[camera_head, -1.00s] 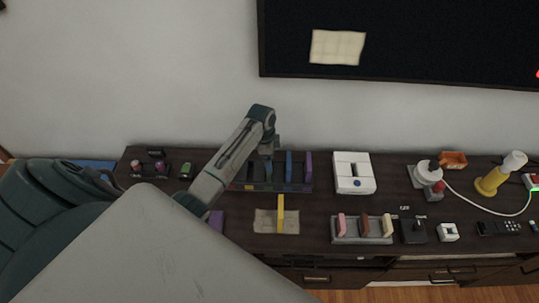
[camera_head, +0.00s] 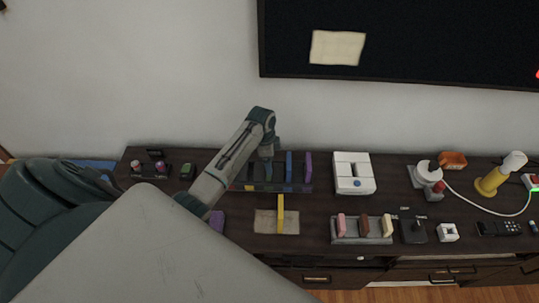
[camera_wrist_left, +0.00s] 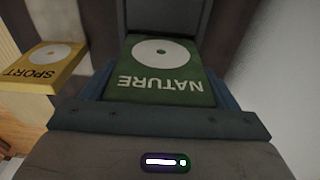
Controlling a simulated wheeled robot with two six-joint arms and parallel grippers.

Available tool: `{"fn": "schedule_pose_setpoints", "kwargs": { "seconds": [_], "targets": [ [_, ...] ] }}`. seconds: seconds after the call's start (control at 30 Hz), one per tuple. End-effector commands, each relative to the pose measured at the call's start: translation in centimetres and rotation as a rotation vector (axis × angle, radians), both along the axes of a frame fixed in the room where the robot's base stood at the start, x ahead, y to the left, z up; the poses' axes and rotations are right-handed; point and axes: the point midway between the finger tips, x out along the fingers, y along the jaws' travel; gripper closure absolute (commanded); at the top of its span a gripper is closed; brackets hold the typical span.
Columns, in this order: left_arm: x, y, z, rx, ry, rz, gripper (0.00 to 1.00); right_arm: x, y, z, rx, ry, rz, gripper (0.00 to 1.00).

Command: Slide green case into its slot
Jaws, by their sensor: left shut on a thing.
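The green case (camera_wrist_left: 165,72), labelled NATURE with a pale disc, is between the jaws of my left gripper, which is shut on it. In the head view my left gripper (camera_head: 267,152) is over the case rack (camera_head: 300,188) against the back of the dark cabinet. The arm partly hides the rack, and the green case shows only as a dark sliver there. A blue case (camera_head: 289,167) and a purple case (camera_head: 308,168) stand upright in the rack to the right of the gripper. How deep the green case sits in its slot cannot be told. My right gripper is not seen.
A yellow case (camera_head: 281,208) stands on a beige mat (camera_head: 262,222) in front of the rack. A yellow SPORT case (camera_wrist_left: 42,62) shows in the wrist view. A white box (camera_head: 353,174) is right of the rack. A purple item (camera_head: 217,220) is partly hidden by my arm.

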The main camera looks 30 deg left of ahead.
Motion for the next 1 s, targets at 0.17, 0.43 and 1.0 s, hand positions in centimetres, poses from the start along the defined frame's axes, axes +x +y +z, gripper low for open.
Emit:
{"fn": "schedule_pose_setpoints", "kwargs": {
  "seconds": [0.17,0.43,1.0],
  "targets": [
    [0.0,0.0,-0.5,0.0,0.0,0.0,0.42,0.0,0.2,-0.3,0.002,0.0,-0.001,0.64],
    [0.0,0.0,-1.2,0.0,0.0,0.0,0.42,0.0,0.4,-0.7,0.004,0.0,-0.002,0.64],
    [0.0,0.0,-2.6,0.0,0.0,0.0,0.42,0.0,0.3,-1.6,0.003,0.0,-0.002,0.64]
  ]
}}
